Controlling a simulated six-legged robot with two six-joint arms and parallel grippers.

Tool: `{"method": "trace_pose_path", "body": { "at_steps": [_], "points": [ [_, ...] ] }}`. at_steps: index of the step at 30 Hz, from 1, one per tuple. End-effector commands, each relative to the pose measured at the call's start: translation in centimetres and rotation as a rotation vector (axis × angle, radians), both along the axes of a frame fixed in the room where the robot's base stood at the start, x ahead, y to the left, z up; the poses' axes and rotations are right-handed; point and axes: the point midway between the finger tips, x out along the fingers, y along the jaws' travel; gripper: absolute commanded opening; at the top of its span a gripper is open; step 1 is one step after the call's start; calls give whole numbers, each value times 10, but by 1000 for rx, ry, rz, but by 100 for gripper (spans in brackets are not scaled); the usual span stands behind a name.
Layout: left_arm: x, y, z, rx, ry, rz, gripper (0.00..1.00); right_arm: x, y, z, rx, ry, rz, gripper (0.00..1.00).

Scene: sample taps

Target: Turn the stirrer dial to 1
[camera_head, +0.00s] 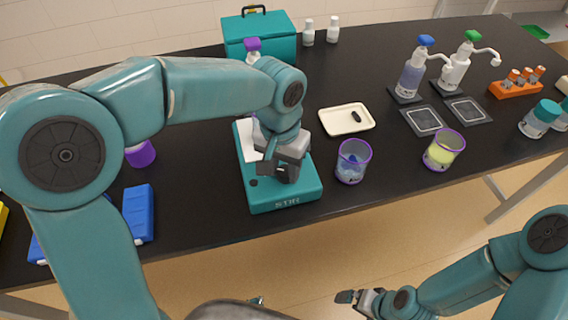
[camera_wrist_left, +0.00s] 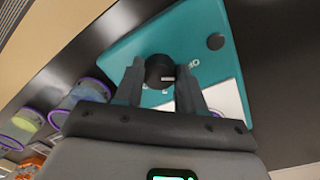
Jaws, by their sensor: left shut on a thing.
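The stirrer (camera_head: 303,195) is a teal box with a white plate and lettering on its front, standing near the table's front edge. Its black round dial (camera_wrist_left: 160,69) shows in the wrist view with a short pale mark on its rim. Part of a white label beside the dial is visible, but I cannot read it surely. My left gripper (camera_head: 287,172) is over the stirrer from above and hides the dial in the head view. In the wrist view its two fingers (camera_wrist_left: 160,82) are on either side of the dial. My right gripper (camera_head: 357,297) is off the table's front, small and empty-looking.
A clear purple-rimmed beaker (camera_head: 352,163) stands right of the stirrer, with another holding yellow-green liquid (camera_head: 443,150) farther right. Blue racks (camera_head: 138,213) are at left. Pump bottles (camera_head: 413,72) stand at back right.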

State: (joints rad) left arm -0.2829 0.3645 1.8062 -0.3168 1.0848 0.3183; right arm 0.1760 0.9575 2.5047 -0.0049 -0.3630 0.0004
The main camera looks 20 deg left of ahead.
Motion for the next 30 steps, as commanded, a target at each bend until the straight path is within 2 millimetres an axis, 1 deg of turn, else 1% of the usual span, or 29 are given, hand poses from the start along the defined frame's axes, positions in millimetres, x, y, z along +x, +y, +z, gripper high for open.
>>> {"method": "trace_pose_path", "body": {
  "at_steps": [1, 6, 18, 24, 30],
  "points": [
    [0, 0, 3, -1, 0, -33, 9, 0, 0, 4, 0, 0, 0, 100],
    [1, 0, 3, -1, 0, -176, 9, 0, 0, 11, 0, 0, 0, 100],
    [2, 1, 2, -2, -2, -487, 9, 0, 0, 23, 0, 0, 0, 100],
    [2, 1, 2, -1, -2, -585, 9, 0, 0, 27, 0, 0, 0, 100],
    [3, 1, 2, -1, -4, -635, 9, 0, 0, 28, 0, 0, 0, 100]
  ]
}}
